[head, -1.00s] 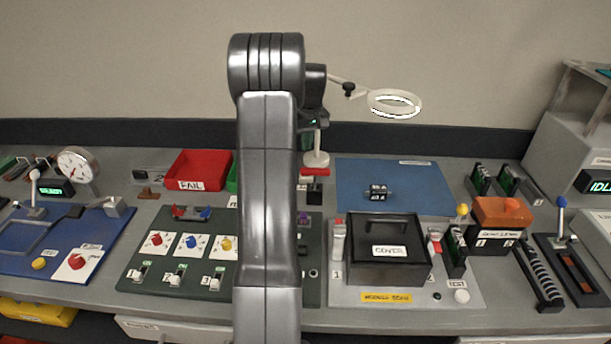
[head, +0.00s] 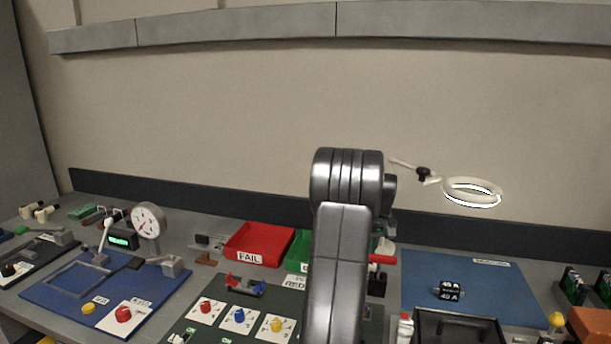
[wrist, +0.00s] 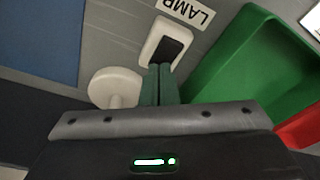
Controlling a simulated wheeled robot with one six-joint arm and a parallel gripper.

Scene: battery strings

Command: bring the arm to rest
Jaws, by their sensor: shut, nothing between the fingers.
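My arm (head: 338,270) rises in front of the bench in the head view, its elbow high and the forearm turned away. My gripper is hidden behind the arm there. In the wrist view my gripper (wrist: 160,70) shows two green fingers pressed together with nothing between them. The fingertips point toward a white lamp switch with a dark rocker (wrist: 168,47), beside the "LAMP" label (wrist: 187,10). I cannot tell whether they touch it. The round white lamp base (wrist: 115,88) is just left of the fingers.
A green bin (wrist: 250,65) lies right of the fingers, with a red bin (head: 260,243) beside it. A ring lamp (head: 472,191) overhangs the blue mat (head: 470,300). A black cover box (head: 455,328) stands in front. A gauge (head: 147,221) stands at left.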

